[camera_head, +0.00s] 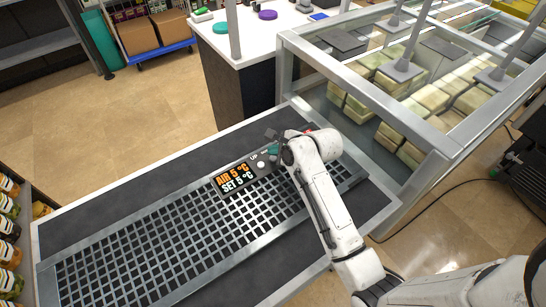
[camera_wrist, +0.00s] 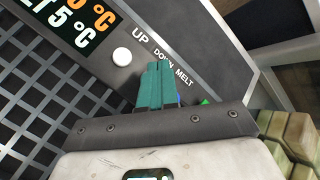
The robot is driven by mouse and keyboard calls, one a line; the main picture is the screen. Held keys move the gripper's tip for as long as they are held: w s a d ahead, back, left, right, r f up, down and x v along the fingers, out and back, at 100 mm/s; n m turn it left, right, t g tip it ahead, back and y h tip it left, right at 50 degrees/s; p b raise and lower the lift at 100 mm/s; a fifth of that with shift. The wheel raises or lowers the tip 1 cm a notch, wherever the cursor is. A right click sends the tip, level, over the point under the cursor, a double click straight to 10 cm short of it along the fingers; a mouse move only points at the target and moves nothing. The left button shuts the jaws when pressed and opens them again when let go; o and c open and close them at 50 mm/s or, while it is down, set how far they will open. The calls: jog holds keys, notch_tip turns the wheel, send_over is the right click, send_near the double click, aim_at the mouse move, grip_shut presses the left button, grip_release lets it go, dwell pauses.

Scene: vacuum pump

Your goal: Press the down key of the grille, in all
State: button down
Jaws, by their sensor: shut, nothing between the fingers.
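The grille (camera_head: 190,235) is a metal grid in a dark panel, and it also shows in the wrist view (camera_wrist: 55,115). Its display (camera_head: 234,178) reads AIR 5 °C and SET 5 °C. A round white key (camera_wrist: 122,57) sits below the UP label; it shows in the head view too (camera_head: 261,165). The labels DOWN and MELT lie to its right in the wrist view. My gripper (camera_wrist: 158,66) is shut and empty, its teal fingertips over the panel just below the DOWN label. The down key is hidden behind the fingers. I cannot tell whether they touch it.
A glass-sided case (camera_head: 430,90) with packed goods stands behind the grille panel at the right. A white-topped counter (camera_head: 280,35) is behind at the middle. A green piece (camera_wrist: 204,101) and a blue piece show beside the fingers. Tiled floor lies open at the left.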

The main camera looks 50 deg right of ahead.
aim_at(275, 160)
jog(key=shift+f, duration=0.1)
dwell(0.3)
jog(key=shift+f, duration=0.35)
jog(key=shift+f, duration=0.4)
dwell(0.8)
jog(key=shift+r, duration=0.1)
jog(key=shift+r+p, duration=0.75)
jog(key=shift+p, duration=0.4)
notch_tip(275, 160, up, 5)
jog(key=p, duration=0.5)
jog(key=shift+p, duration=0.3)
